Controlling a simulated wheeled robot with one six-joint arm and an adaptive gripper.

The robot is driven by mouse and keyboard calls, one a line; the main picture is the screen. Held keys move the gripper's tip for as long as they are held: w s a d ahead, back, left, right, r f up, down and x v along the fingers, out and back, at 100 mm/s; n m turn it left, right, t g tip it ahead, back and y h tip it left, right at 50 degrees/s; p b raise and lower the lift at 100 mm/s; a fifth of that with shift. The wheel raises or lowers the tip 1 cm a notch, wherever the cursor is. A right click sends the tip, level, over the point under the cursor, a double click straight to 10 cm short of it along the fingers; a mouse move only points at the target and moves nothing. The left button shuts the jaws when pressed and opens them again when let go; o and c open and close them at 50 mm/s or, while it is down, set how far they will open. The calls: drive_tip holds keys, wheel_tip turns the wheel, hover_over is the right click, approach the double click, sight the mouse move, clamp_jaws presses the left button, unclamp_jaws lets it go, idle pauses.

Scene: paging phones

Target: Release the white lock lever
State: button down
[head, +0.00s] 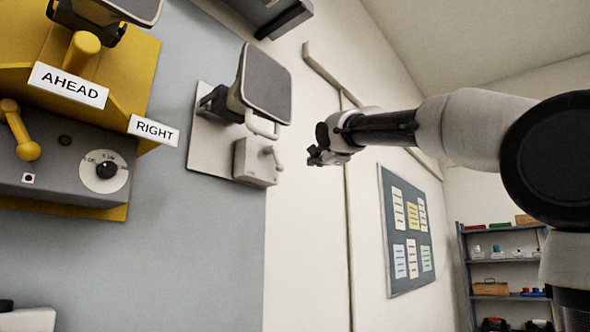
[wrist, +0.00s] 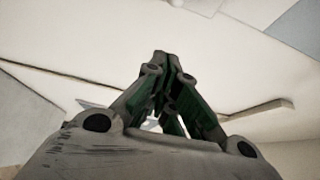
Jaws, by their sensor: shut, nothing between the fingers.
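A white paging phone unit (head: 218,135) is mounted on the wall in the head view, with a dark grey flat pad (head: 266,86) at its top. Below the pad a white looped bar (head: 262,127) sticks out. Under it is a pale box (head: 253,163) with a small white lever (head: 273,155) on its right side; I take this for the lock lever. My gripper (head: 314,156) is shut and empty, to the right of the lever and apart from it. In the wrist view my fingers (wrist: 161,62) meet at the tips, and no lever shows there.
A yellow and grey unit labelled AHEAD (head: 68,85) and RIGHT (head: 154,130), with a yellow handle (head: 20,130) and a dial (head: 104,171), is at the left. A notice board (head: 406,232) hangs further back. Shelves (head: 503,262) stand at the far right.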

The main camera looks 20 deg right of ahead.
drive_tip(key=w+a, duration=0.1)
drive_tip(key=w, duration=0.9)
drive_tip(key=shift+s+a, duration=0.3)
drive_tip(key=shift+a, duration=0.3)
drive_tip(key=shift+s+a, duration=0.3)
drive_tip(key=shift+a, duration=0.35)
drive_tip(key=shift+s+a, duration=0.3)
drive_tip(key=shift+a, duration=0.3)
drive_tip(key=shift+f, duration=0.1)
drive_tip(key=shift+s+a+f+m, duration=0.1)
drive_tip(key=shift+f+m, duration=0.05)
drive_tip(key=shift+m, duration=0.15)
